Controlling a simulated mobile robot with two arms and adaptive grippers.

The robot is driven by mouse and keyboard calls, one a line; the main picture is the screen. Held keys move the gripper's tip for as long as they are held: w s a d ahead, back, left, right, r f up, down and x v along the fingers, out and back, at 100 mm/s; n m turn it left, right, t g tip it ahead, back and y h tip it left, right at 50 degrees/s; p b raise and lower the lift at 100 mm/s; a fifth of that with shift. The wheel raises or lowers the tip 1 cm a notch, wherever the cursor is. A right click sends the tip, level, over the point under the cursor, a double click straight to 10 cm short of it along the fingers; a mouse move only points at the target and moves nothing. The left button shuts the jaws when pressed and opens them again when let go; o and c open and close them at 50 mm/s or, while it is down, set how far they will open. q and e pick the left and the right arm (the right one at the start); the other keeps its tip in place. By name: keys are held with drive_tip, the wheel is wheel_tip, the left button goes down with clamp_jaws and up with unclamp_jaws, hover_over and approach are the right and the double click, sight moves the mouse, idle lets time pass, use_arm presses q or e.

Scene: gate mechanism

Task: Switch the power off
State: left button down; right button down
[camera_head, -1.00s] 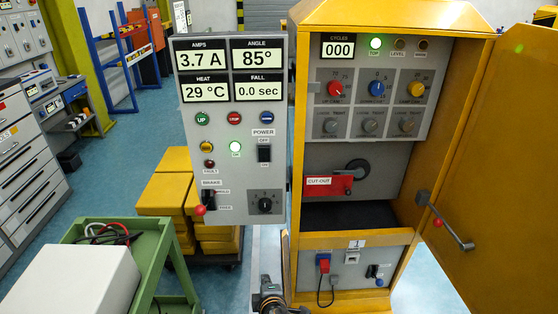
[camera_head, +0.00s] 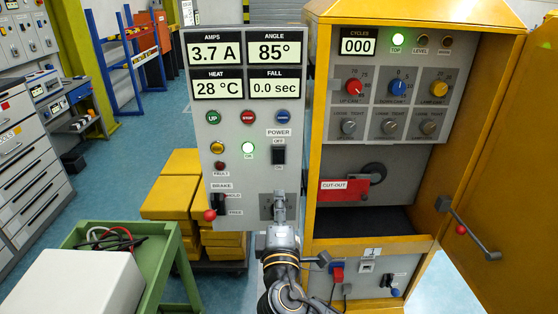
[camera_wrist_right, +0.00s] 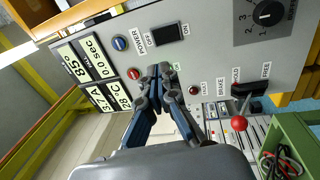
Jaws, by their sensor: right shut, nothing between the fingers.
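The power switch (camera_head: 278,155) is a black rocker under the POWER label on the grey control panel (camera_head: 233,174), with an OFF label above it. In the right wrist view the switch (camera_wrist_right: 170,34) lies just beyond the fingertips. My right gripper (camera_head: 280,197) is shut and empty, below the switch in the head view and covering the rotary knob there. Its fingers (camera_wrist_right: 160,72) also show in the right wrist view; whether they touch the panel cannot be told. My left gripper is not in view.
The brake lever (camera_head: 212,213) with a red ball sits low left on the panel. The yellow cabinet (camera_head: 316,130) stands to the right, its door (camera_head: 500,150) open. A green cart (camera_head: 165,262) and yellow blocks (camera_head: 170,198) are at left.

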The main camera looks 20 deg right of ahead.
sight(278, 153)
drive_tip(key=p+x, duration=0.3)
drive_tip(key=x, duration=1)
drive_tip(key=shift+w, duration=0.35)
drive_tip(key=shift+w+d+r+g+p, duration=0.15)
drive_tip(key=shift+r+g+p, duration=0.15)
drive_tip(key=shift+p, duration=0.75)
drive_tip(key=shift+f, duration=0.15)
drive_tip(key=shift+b, duration=0.3)
drive_tip(key=shift+f, duration=0.1)
